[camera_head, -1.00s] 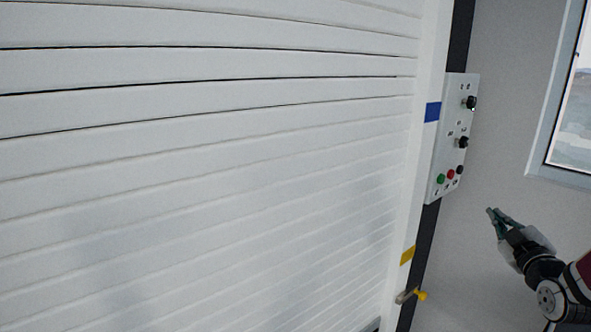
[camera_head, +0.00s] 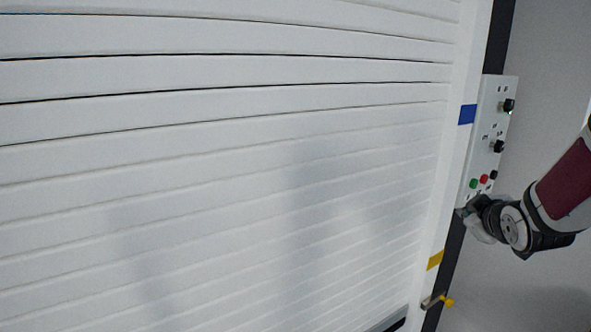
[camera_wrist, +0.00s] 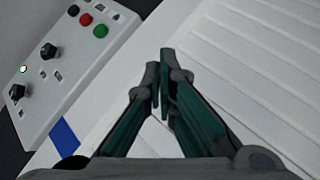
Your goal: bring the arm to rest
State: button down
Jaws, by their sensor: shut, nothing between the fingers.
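My gripper (camera_wrist: 158,85) is shut and empty in the wrist view, its two green-sided fingers meeting near the tips. In the head view my gripper (camera_head: 463,212) is just below the control panel, in front of the door frame. Its fingertips are mostly hidden there by the wrist. The arm comes in from the right edge. In the wrist view the control panel (camera_wrist: 63,88) is to the left of the fingers, and I cannot see any contact with it.
A white slatted shutter (camera_head: 220,180) fills most of the head view. The control panel (camera_head: 486,135) has green, red and black buttons and two black knobs. Blue tape (camera_head: 467,114), yellow tape (camera_head: 435,260) and a yellow-ended lever (camera_head: 447,302) are on the frame. Grey wall lies right.

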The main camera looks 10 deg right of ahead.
jog(key=s+a+r+m+g+y, duration=0.1)
jog(key=s+a+m+g+y, duration=0.1)
jog(key=s+a, duration=1)
jog(key=s+a+r+m+g+y, duration=0.2)
jog(key=s+a+g+y, duration=0.1)
jog(key=s+a, duration=0.9)
jog(key=a+g, duration=0.1)
jog(key=a, duration=0.1)
jog(key=shift+s+a+m+g, duration=0.2)
jog(key=shift+a+m+g, duration=0.1)
jog(key=shift+a, duration=0.05)
dwell(0.7)
